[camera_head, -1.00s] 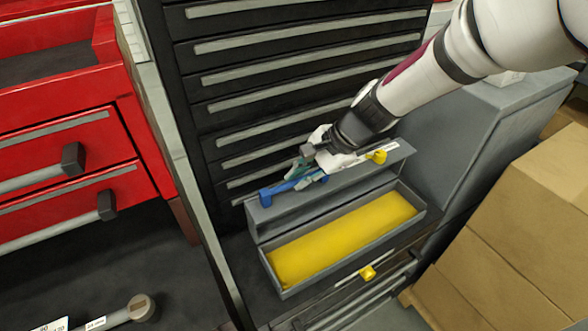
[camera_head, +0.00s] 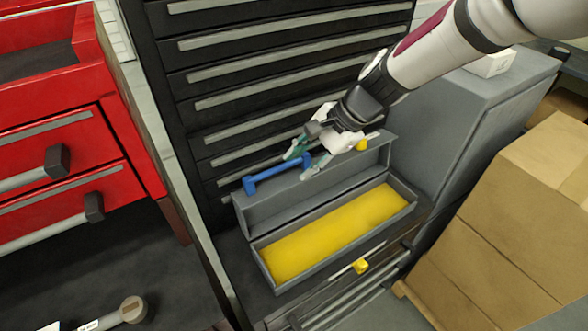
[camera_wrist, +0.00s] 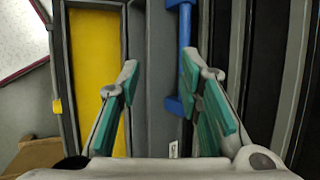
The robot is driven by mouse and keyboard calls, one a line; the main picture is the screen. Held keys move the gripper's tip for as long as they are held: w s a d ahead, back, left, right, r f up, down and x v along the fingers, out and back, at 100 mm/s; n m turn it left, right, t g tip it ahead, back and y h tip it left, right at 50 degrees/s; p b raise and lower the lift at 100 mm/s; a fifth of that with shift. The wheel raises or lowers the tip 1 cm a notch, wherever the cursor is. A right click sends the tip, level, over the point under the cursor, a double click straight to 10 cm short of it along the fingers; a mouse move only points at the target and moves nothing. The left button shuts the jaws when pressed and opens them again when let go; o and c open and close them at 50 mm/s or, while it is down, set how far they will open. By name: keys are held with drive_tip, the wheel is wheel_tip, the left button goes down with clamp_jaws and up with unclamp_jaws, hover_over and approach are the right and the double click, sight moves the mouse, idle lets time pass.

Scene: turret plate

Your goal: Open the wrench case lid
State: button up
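The grey wrench case (camera_head: 262,262) lies on a dark surface with its yellow interior (camera_head: 335,233) exposed. Its lid (camera_head: 300,194) stands raised along the back edge of the case. The blue bar handle (camera_head: 277,173) is on the raised lid; it also shows in the wrist view (camera_wrist: 185,40). My gripper (camera_head: 300,164) is open and empty at the lid's top edge, beside the handle. In the wrist view my gripper's fingers (camera_wrist: 160,68) are spread, the left one over the case and the right one close to the handle.
A black drawer cabinet (camera_head: 280,60) rises right behind the lid. A red drawer unit (camera_head: 70,130) is at the left. A grey cabinet (camera_head: 460,125) and cardboard boxes (camera_head: 500,240) are at the right. A yellow latch (camera_head: 360,267) is on the case front side.

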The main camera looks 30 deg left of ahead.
drive_tip(key=v, duration=0.7)
drive_tip(key=shift+d, duration=0.1)
